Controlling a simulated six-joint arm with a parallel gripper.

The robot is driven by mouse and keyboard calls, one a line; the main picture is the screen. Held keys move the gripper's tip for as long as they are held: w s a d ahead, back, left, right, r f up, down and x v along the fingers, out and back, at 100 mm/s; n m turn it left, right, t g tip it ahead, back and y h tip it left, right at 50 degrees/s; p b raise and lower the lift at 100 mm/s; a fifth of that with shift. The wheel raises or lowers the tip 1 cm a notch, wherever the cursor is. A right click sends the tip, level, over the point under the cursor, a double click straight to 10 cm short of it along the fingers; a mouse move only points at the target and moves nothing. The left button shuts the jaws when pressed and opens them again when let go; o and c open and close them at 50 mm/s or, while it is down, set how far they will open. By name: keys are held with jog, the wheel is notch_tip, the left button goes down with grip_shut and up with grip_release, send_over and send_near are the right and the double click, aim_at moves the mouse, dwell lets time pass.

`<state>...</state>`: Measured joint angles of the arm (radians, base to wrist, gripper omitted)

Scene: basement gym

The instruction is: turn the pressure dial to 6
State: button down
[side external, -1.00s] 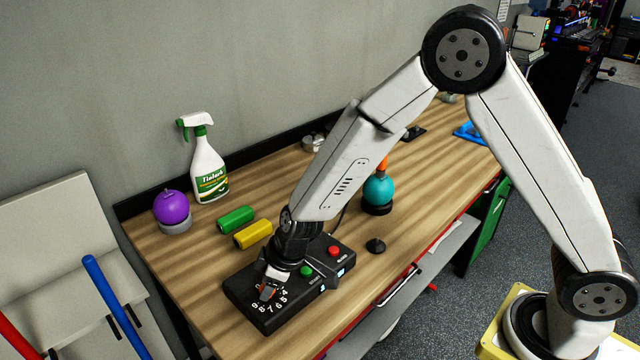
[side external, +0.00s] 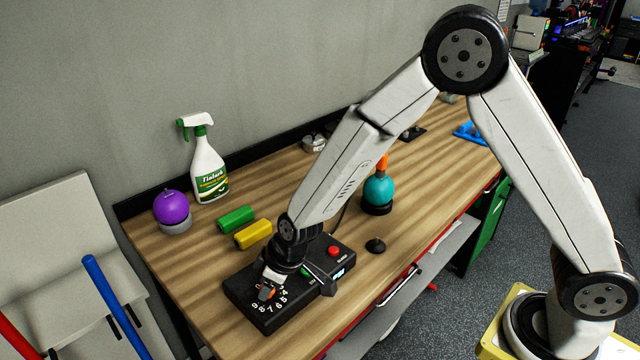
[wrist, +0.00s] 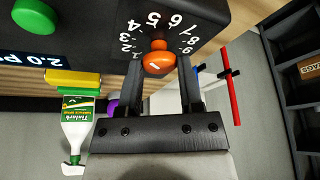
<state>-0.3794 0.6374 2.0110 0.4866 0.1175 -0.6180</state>
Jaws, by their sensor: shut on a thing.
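The orange pressure dial (wrist: 158,63) sits on a black control box (side external: 252,312) near the left end of the bench. In the wrist view, white numbers curve around the dial's far side, and the cap has a short white line. Which number the dial points at is not clear. My gripper (wrist: 160,80) is shut on the dial, one dark finger on each side. In the side view, my gripper (side external: 268,290) points down over the box's numbered end and hides part of the dial and scale.
The box also has a red button (side external: 334,252) and a green button (wrist: 32,16), partly covered by my wrist in the side view. Yellow (side external: 253,234) and green (side external: 236,219) blocks, a spray bottle (side external: 209,170) and a purple ball (side external: 171,206) stand behind.

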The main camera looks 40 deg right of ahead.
jog(key=shift+c, duration=1.3)
grip_release()
jog(key=shift+r, duration=0.2)
jog(key=v, duration=0.7)
jog(key=shift+s+r, duration=0.15)
jog(key=shift+r, duration=0.05)
jog(key=shift+d, duration=0.15)
